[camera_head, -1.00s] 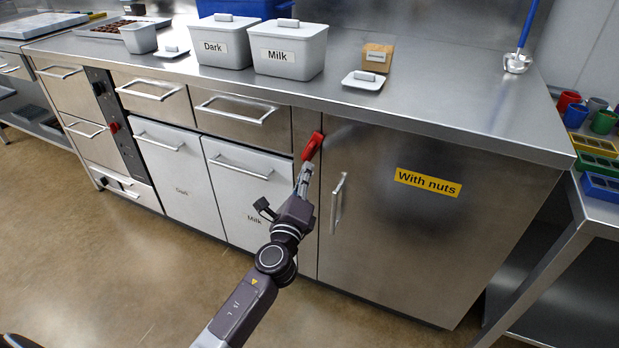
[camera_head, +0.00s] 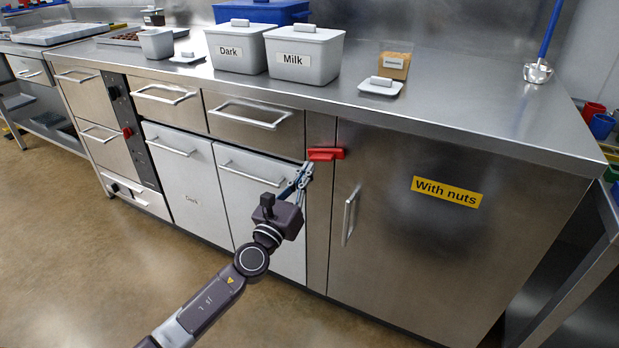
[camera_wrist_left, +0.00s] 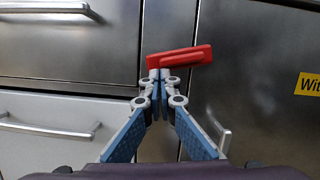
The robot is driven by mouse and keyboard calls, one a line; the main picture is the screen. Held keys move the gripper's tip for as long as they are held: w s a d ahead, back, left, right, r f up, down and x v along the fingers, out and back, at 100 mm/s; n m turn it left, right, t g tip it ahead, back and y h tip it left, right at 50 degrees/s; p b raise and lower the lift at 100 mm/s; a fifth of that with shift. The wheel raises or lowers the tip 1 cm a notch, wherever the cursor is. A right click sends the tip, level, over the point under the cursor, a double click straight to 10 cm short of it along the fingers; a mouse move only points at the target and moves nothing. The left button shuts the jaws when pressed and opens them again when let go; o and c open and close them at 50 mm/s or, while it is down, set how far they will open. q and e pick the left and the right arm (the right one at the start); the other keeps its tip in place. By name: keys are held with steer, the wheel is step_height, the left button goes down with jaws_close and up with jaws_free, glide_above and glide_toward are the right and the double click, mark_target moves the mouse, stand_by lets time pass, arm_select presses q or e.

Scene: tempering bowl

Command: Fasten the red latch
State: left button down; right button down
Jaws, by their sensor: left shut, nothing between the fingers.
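The red latch (camera_head: 325,154) sits near the top left edge of the cabinet door marked "With nuts" (camera_head: 400,220). It lies almost level, reaching from the narrow steel panel across the door's edge. In the left wrist view the red latch (camera_wrist_left: 180,56) tilts slightly up to the right. My left gripper (camera_head: 304,170) is shut and empty, its tips just below the left part of the latch. In the wrist view the tips (camera_wrist_left: 160,74) meet at the latch's lower edge; I cannot tell whether they touch it. My right gripper is not in view.
The door handle (camera_head: 351,216) stands out right of my left gripper. Drawer handles (camera_head: 248,116) stand out to the left. The steel counter (camera_head: 450,110) above holds tubs marked Dark (camera_head: 238,50) and Milk (camera_head: 302,58). The floor in front is clear.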

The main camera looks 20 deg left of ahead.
arm_select(q)
steer(key=shift+a+r+m+h, duration=0.15)
steer(key=shift+m, duration=0.5)
steer(key=shift+a+r+m+h, duration=0.1)
steer(key=shift+r+m+h, duration=0.05)
steer(key=shift+m, duration=0.5)
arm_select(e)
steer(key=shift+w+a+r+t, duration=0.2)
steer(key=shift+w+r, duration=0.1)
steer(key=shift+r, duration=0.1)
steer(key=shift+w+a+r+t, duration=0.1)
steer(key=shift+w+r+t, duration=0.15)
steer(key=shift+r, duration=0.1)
